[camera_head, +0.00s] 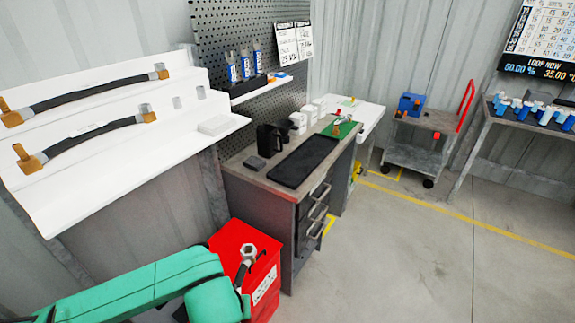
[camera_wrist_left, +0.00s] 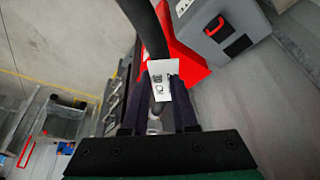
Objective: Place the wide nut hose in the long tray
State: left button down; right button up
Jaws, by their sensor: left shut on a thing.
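My left gripper (camera_wrist_left: 160,85) is shut on a black hose (camera_wrist_left: 146,28) in the left wrist view. A white printed label (camera_wrist_left: 160,75) shows between the fingers. In the head view my green left arm comes in from the lower left, and the gripper is mostly hidden behind it. A wide silver hex nut (camera_head: 249,250) on a short dark hose end stands up beyond the arm, in front of the red box. The long black tray (camera_head: 303,160) lies on the workbench, ahead and up from the nut, apart from it. My right gripper is not in view.
The red box (camera_head: 262,284) stands on the floor beside the workbench (camera_head: 262,185). Two other hoses with brass ends (camera_head: 92,95) lie on the white shelves at left. A black device (camera_head: 270,138) stands behind the tray.

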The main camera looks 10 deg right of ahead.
aim_at(309, 159)
jog(key=i+l+u, duration=0.15)
jog(key=l+u, duration=0.25)
jog(key=i+l+u, duration=0.15)
jog(key=u, duration=0.3)
jog(key=l+u, duration=0.4)
jog(key=i+l+u, duration=0.1)
jog(key=l+u, duration=0.15)
jog(key=l, duration=1.65)
jog(key=k+l+u, duration=0.1)
jog(key=l+u, duration=0.15)
jog(key=l, duration=1.6)
